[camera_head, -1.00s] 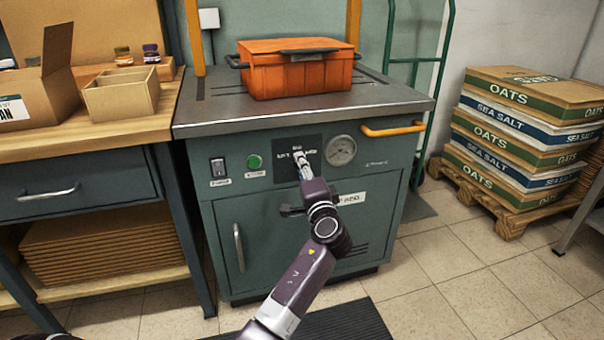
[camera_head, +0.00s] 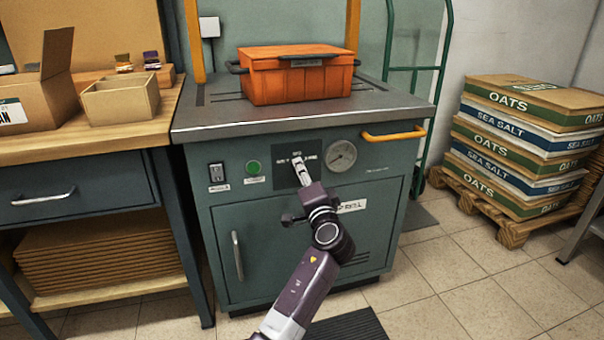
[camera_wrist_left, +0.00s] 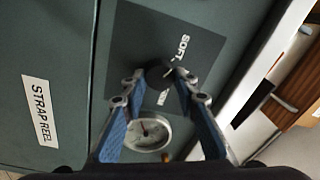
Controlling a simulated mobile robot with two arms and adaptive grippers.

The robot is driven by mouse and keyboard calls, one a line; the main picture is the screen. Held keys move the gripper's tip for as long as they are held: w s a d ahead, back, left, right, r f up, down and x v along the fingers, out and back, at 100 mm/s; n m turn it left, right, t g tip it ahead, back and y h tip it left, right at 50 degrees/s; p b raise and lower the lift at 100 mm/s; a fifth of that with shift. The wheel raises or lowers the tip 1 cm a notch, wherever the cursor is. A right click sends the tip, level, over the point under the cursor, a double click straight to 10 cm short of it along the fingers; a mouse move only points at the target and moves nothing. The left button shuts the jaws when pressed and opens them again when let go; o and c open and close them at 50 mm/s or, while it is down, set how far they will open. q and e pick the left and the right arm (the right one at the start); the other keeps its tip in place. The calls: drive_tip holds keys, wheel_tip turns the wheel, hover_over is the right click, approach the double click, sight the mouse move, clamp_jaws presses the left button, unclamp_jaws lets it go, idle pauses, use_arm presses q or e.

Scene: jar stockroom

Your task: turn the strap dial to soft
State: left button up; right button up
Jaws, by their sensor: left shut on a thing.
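The strap dial (camera_wrist_left: 157,76) is a dark round knob on a black plate (camera_wrist_left: 205,62) on the front of the green strapping machine (camera_head: 300,225). In the left wrist view the word SOFT is printed near it, with another small, hard-to-read word on its other side. My left gripper (camera_wrist_left: 160,85) is shut on the dial, one blue-padded finger on each side. In the head view my left gripper (camera_head: 299,168) reaches the plate and hides the dial. I cannot clearly read where the dial points. My right gripper is not in view.
Beside the plate are a pressure gauge (camera_head: 341,156), a green button (camera_head: 253,167) and a switch (camera_head: 217,172). A yellow handle (camera_head: 394,131) sticks out at the upper right. An orange crate (camera_head: 297,82) stands on the machine top (camera_head: 200,118). Stacked sacks (camera_head: 515,150) stand right.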

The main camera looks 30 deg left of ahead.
use_arm(q)
drive_tip(key=shift+f, duration=0.15)
drive_tip(key=o, duration=1.2)
drive_tip(key=shift+c, duration=0.2)
drive_tip(key=r+v, duration=0.1)
drive_tip(key=v, duration=1.1)
drive_tip(key=shift+f, duration=0.35)
drive_tip(key=shift+d, duration=0.15)
